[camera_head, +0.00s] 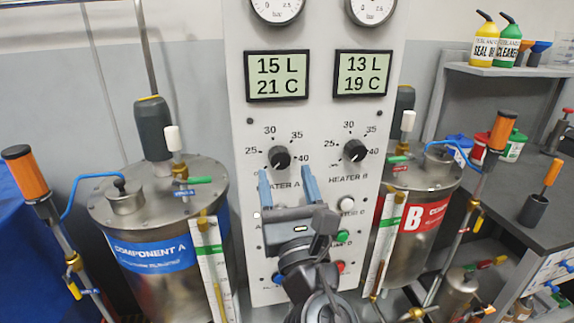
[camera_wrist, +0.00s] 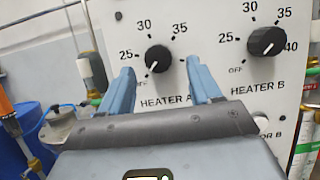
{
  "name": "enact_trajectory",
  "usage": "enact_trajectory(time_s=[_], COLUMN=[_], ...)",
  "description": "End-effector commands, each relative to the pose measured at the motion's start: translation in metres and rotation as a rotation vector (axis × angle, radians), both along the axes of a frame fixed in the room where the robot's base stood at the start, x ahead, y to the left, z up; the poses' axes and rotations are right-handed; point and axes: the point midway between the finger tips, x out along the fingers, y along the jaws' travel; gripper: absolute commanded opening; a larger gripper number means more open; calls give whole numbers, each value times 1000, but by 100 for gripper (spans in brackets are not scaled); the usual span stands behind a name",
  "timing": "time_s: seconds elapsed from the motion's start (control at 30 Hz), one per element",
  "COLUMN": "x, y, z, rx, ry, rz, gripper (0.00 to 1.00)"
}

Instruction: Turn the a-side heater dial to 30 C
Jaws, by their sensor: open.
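The a-side heater dial, a black knob marked HEATER A, is on the white panel in the head view (camera_head: 279,157) and the wrist view (camera_wrist: 158,59). Its white mark points down-left, toward OFF. The 30 label (camera_wrist: 144,27) is above it, slightly left. My gripper (camera_head: 286,170) is open, with two blue fingers pointing at the panel. In the wrist view its fingertips (camera_wrist: 160,67) show left and right of the dial, with nothing between them touching it that I can see. In the head view the tips appear just below the dial. The fingers partly cover the HEATER A label.
The HEATER B dial (camera_head: 354,150) is close on the right. Displays above read 15 L, 21 C (camera_head: 277,77) and 13 L, 19 C (camera_head: 363,74). Coloured buttons (camera_head: 341,237) are lower on the panel. Component A (camera_head: 150,255) and B (camera_head: 420,225) tanks stand on either side.

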Motion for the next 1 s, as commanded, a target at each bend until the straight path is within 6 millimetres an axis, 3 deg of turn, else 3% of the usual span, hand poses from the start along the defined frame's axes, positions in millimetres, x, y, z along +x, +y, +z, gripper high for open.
enact_trajectory(time_s=[0.2, 0.57, 1.0], x=[20, 24, 24], y=[6, 7, 7], z=[9, 10, 10], rx=[1, 2, 3], ry=[0, 1, 1], rz=[1, 1, 1], gripper=[63, 62, 20])
